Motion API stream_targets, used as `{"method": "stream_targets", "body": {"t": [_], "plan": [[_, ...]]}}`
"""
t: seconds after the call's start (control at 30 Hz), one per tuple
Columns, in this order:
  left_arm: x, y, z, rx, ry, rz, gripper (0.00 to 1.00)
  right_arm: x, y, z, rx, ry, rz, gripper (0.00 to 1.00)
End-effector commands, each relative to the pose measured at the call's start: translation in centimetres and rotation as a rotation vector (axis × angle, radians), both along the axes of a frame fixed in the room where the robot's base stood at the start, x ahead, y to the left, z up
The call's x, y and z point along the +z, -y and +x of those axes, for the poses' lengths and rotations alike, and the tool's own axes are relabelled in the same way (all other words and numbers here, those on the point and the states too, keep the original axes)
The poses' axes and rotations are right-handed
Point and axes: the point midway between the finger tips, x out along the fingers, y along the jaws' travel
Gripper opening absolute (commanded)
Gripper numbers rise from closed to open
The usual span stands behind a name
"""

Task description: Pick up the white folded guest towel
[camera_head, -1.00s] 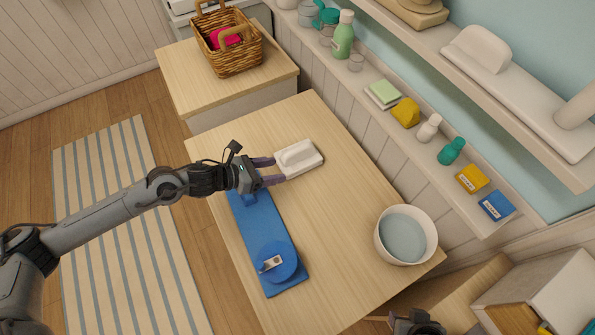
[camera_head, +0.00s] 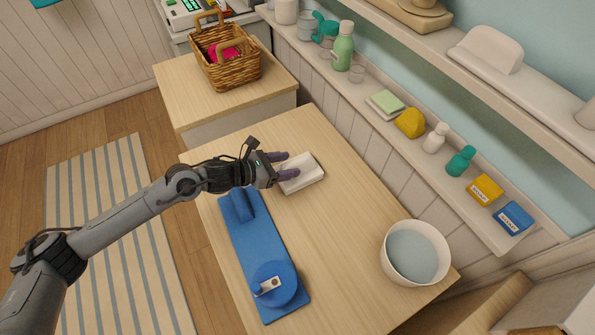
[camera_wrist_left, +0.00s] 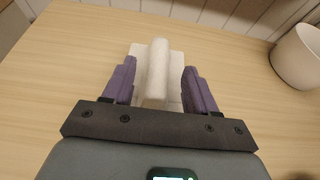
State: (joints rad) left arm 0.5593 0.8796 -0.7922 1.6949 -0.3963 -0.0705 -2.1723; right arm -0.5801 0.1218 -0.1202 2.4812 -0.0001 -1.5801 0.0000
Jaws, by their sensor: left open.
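The white folded guest towel (camera_head: 308,178) lies on the wooden tabletop. In the left wrist view it shows a raised white ridge (camera_wrist_left: 157,68) on a wider flat base. My left gripper (camera_head: 291,164) is at the towel, its purple fingers over the near part of it in the head view. In the left wrist view the gripper (camera_wrist_left: 158,78) is open, with one finger on each side of the ridge and gaps between. The fingers hide part of the towel in the head view. My right gripper is not in view.
A blue board with a round end (camera_head: 255,250) lies on the tabletop (camera_head: 335,235) below my left arm. A white bowl (camera_head: 388,262) stands at the right corner. A wicker basket (camera_head: 228,72) stands on the farther cabinet. A wall shelf (camera_head: 405,140) holds bottles and boxes.

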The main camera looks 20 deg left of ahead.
Motion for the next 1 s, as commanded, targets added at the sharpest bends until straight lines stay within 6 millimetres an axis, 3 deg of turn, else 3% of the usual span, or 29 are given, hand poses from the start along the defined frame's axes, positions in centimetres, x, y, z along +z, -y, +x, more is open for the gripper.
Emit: {"method": "stream_targets", "body": {"t": [0.3,0.63,1.0], "plan": [[-1.5,2.4,2.8,-0.001,0.000,-0.003,0.57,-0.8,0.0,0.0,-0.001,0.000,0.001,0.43],[-1.6,2.6,3.1,-0.001,0.000,0.000,0.57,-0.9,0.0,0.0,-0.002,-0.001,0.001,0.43],[-1.7,2.6,3.1,-0.001,0.000,-0.002,0.01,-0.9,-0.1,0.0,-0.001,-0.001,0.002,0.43]]}}
